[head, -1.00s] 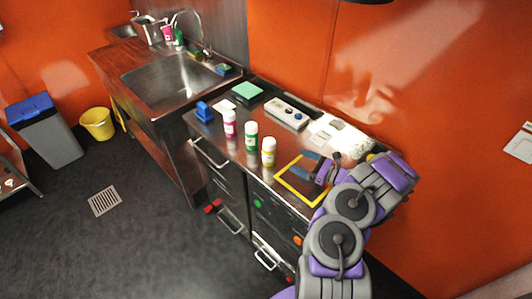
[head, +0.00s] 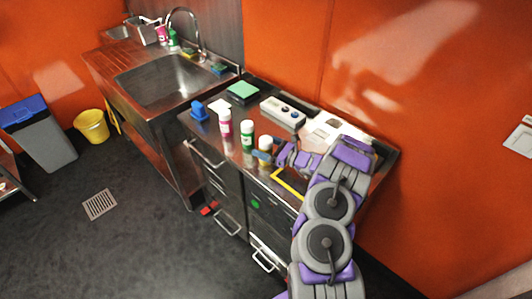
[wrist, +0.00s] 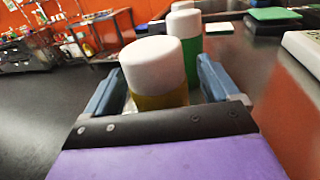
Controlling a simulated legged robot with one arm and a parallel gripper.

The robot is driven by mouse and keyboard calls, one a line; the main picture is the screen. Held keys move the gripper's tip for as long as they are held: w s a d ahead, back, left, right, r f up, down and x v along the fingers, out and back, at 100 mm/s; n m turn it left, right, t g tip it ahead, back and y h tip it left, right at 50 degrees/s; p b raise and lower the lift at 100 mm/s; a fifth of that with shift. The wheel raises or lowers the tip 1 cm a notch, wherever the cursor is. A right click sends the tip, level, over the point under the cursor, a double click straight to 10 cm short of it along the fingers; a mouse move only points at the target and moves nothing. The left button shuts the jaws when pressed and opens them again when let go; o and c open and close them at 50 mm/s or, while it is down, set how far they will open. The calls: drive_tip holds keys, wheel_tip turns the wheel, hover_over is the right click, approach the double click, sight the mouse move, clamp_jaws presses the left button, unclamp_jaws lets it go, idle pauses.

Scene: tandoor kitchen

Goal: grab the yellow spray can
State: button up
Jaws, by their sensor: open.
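The yellow spray can (head: 265,146) has a white cap and stands upright on the steel counter (head: 240,158). In the wrist view the yellow can (wrist: 160,100) stands between the two blue fingers of my gripper (wrist: 160,92), its cap rising above them. My gripper (head: 270,155) is open around the can, with one finger across its front in the head view. The can's lower part is hidden by the gripper. I cannot tell whether either finger touches it.
A green can (head: 247,136) and a pink can (head: 225,123) stand close to the left. A yellow square outline (head: 289,184) lies on the counter. The sink (head: 165,82) is at left.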

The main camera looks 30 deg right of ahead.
drive_tip(key=shift+x, duration=0.95)
drive_tip(key=shift+s, duration=0.1)
drive_tip(key=c, duration=1.2)
